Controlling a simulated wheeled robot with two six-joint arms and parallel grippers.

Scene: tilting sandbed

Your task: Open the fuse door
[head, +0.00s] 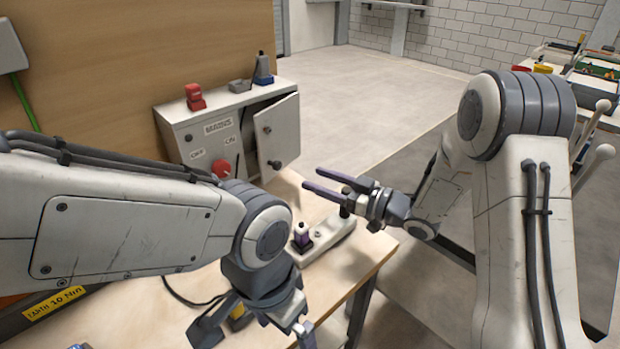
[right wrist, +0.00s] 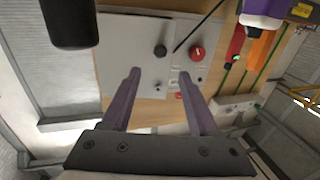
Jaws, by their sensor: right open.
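The grey fuse box (head: 190,135) stands on the workbench against the wooden board. Its fuse door (head: 285,120) is ajar, with its left edge swung out and a dark gap beside it. Two black knobs show on the door. My right gripper (head: 311,178) is open and empty, in front and to the right of the door, apart from it. In the right wrist view, the door (right wrist: 120,62) lies beyond the two spread fingers. My left gripper (head: 255,328) hangs low over the bench, its fingers spread; what lies between them is partly hidden.
A red knob (head: 221,168) with OFF and ON labels is on the box front. A red item (head: 195,97) and a blue-grey item (head: 263,70) stand on top. A pale switch strip (head: 325,240) lies on the bench below my right gripper. Floor right of the box is clear.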

